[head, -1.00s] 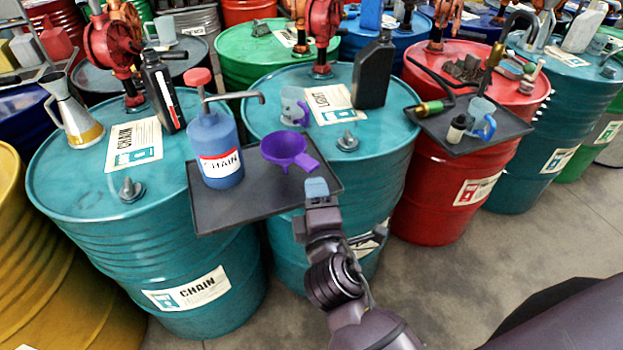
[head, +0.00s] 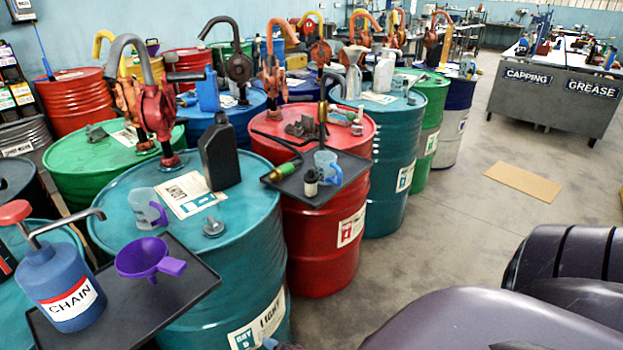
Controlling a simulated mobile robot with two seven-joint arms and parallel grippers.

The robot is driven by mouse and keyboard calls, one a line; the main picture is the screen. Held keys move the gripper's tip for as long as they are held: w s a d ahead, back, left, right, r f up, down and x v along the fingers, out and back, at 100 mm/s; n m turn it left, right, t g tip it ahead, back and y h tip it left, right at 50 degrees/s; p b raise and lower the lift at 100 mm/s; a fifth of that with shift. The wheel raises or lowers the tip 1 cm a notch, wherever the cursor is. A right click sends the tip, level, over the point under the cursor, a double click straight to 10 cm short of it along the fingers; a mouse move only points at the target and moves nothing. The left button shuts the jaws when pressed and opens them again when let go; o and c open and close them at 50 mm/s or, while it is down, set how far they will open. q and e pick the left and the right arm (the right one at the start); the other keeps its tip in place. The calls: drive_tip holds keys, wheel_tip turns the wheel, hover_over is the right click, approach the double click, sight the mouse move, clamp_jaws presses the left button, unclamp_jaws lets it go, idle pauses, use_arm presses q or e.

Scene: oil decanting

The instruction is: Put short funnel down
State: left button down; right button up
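The short purple funnel (head: 146,257) stands upright on the dark tray (head: 178,297) at the lower left, with its handle pointing right. No gripper touches it. The blue pump bottle labelled CHAIN (head: 60,285), with a red knob, stands to its left on the same tray. Only a small grey-blue piece, perhaps a tip of my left gripper (head: 275,345), shows at the bottom edge. Its opening is cut off. My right gripper is not in view.
A teal drum (head: 262,252) stands behind the tray, bearing a clear jug with a purple handle (head: 147,207) and a black bottle (head: 219,152). A red drum (head: 322,238) stands to its right, with a second dark tray (head: 335,185). Open floor (head: 440,210) lies right.

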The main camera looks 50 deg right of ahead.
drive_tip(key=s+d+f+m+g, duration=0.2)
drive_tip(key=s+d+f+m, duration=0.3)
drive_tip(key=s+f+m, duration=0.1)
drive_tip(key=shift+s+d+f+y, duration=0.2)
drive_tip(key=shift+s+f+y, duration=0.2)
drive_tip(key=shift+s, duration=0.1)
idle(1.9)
